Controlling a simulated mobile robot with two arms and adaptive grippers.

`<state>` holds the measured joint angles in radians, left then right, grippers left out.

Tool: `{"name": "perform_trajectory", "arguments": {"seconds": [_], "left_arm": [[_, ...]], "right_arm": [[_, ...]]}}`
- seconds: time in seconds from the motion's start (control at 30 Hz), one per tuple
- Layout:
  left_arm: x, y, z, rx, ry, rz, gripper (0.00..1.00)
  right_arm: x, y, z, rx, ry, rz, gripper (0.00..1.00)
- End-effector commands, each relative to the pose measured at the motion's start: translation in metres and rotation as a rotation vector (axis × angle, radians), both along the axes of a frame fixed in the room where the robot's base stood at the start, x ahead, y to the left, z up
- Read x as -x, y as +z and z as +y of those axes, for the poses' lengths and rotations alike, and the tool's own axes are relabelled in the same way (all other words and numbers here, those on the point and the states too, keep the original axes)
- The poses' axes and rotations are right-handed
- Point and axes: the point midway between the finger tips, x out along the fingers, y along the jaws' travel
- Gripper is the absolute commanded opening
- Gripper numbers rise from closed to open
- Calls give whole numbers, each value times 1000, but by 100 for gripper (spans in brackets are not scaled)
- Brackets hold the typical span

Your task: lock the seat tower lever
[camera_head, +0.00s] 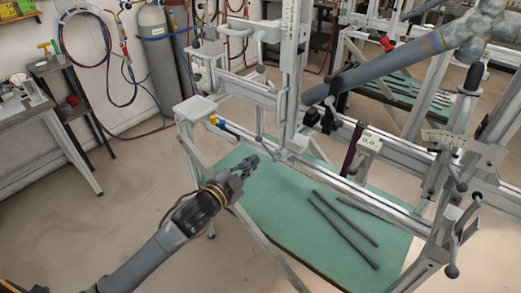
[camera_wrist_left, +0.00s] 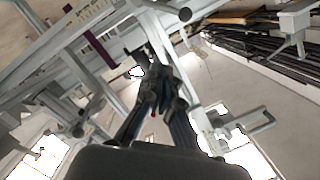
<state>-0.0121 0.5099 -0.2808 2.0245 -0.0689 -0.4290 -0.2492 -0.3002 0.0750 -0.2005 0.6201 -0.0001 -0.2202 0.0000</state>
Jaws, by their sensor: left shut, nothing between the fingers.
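The jig's upright tower (camera_head: 293,65) stands on its long metal rail (camera_head: 345,185). Black clamp parts (camera_head: 327,112) sit beside the tower's foot, and a dark-knobbed handle (camera_head: 261,70) hangs to its left. I cannot tell which is the seat tower lever or whether it is locked. My left gripper (camera_head: 246,167) is in front of the rail, lower left of the tower, apart from both and over the green board. Its fingers are shut and empty; they also show in the left wrist view (camera_wrist_left: 160,88), with jig bars beyond. My right gripper is not in view.
A thick blue-grey tube (camera_head: 390,65) slants across the upper right. A blue and yellow handle (camera_head: 222,126) sits at the rail's left end.

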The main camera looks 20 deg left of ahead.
Motion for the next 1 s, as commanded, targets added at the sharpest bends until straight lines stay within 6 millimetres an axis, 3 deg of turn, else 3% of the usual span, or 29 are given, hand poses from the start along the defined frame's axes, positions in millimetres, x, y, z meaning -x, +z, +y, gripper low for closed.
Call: {"name": "perform_trajectory", "arguments": {"seconds": [0.37,0.93,1.0], "left_arm": [[-5,0,-1,1,1,0,0],[-99,-10,-23,1,2,0,0],[-102,-21,-14,-3,4,6,0]], "right_arm": [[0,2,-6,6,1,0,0],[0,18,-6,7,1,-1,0],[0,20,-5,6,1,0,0]]}}
